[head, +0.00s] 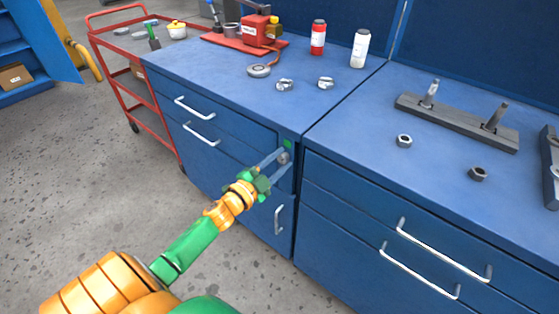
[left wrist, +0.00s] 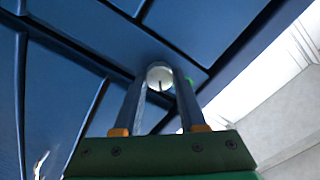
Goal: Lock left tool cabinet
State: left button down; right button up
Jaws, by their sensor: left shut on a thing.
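The left blue tool cabinet (head: 222,168) has two drawers and a door below. A round silver lock (head: 283,157) sits on its front near the right corner, just under a small green marker (head: 288,144). My left gripper (head: 281,159) reaches in from the left and is shut on the lock. In the left wrist view the lock's pale round face (left wrist: 160,77), with a dark slot, shows between the two fingertips (left wrist: 160,80). The fingers partly hide the lock in the head view. My right gripper is not in view.
A second blue cabinet (head: 420,210) stands to the right, with a clamp bar (head: 455,122) and nuts (head: 404,140) on top. The left top holds a red tool (head: 257,30), bottles (head: 359,48) and small parts. A red cart (head: 115,55) stands behind; floor at left is clear.

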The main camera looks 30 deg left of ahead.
pick_arm(q)
jog(key=m, duration=0.3)
jog(key=shift+f+m, duration=0.1)
jog(key=shift+m, duration=0.2)
jog(key=shift+m+b, duration=0.45)
jog(key=shift+m, duration=1.75)
jog(key=shift+c, duration=2.4)
grip_release()
jog(key=s, duration=0.7)
jog(key=shift+a, duration=0.2)
